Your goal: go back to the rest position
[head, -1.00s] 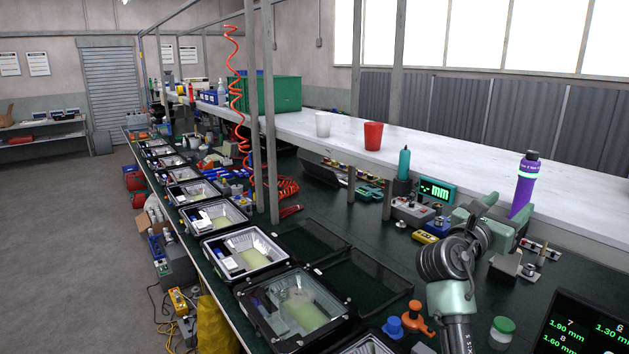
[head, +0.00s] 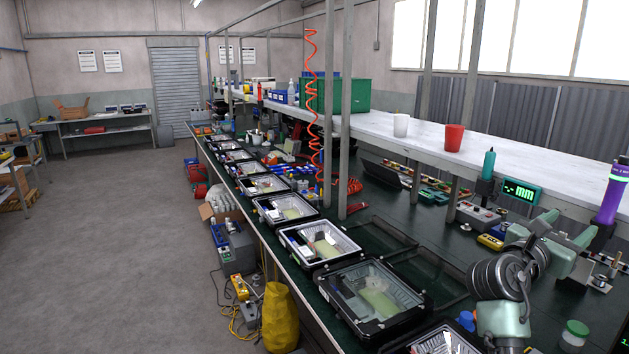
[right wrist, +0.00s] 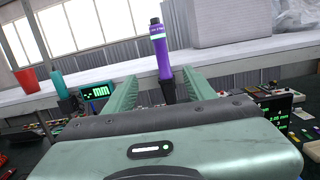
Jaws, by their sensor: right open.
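My right gripper (head: 580,238) is at the right of the head view, over the bench. It also shows in the right wrist view (right wrist: 160,88), with its two green fingers apart and nothing gripped between them. The same purple bottle (head: 613,195) is at the right edge of the head view. My left gripper is in neither view.
A row of open black floodlight housings (head: 372,300) runs along the dark bench. A white shelf (head: 500,150) above carries a red cup (head: 453,138), a white cup (head: 401,125) and a green crate (head: 345,95). Uprights stand between. The floor (head: 120,230) at left is mostly clear.

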